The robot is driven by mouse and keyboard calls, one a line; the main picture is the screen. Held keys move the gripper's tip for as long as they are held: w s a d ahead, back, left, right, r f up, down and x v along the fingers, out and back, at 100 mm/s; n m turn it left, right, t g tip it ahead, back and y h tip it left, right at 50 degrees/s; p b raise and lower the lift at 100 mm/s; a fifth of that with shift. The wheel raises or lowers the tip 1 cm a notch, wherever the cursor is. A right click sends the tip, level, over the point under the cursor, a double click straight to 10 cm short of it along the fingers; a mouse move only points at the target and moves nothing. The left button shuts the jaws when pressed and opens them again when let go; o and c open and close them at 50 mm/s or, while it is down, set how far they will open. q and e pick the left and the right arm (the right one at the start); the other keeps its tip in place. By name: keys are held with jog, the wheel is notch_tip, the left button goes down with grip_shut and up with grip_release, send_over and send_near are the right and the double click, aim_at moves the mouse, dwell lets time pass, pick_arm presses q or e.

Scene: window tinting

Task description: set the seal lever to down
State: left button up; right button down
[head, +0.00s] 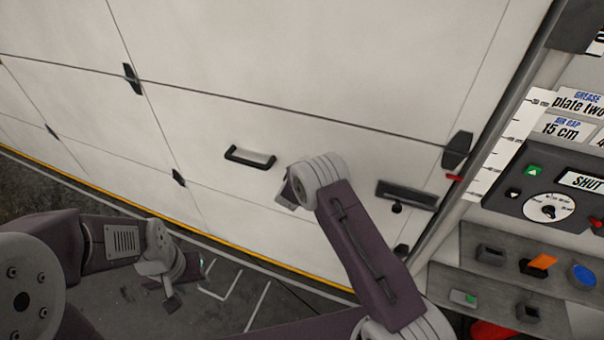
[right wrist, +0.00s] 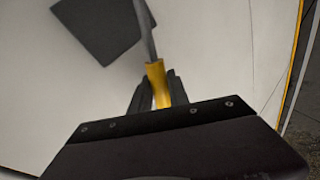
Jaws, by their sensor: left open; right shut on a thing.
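The seal lever shows in the right wrist view as a grey rod with a yellow grip (right wrist: 156,75), against the white door. The rod runs up out of the picture beside a dark square plate (right wrist: 98,28), roughly along the door's yellow bottom strip. My right gripper (right wrist: 156,92) is shut on the yellow grip. In the head view my right wrist is at the door and hides the lever and the fingers. My left gripper (head: 172,290) is open and empty, low over the floor at the left.
The white panelled door (head: 300,60) fills the background, with a black handle (head: 250,157) left of my right wrist and a dark slotted plate (head: 406,195) right of it. A control panel (head: 520,208) and a shelf of small items (head: 480,230) stand at the right.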

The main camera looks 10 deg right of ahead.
jog(key=c, duration=1.3)
grip_release()
jog(key=shift+f, duration=0.15)
jog(key=shift+o, duration=0.2)
jog(key=shift+a, duration=0.1)
jog(key=shift+w, duration=0.1)
jog(key=v, duration=0.9)
jog(key=shift+b, duration=0.35)
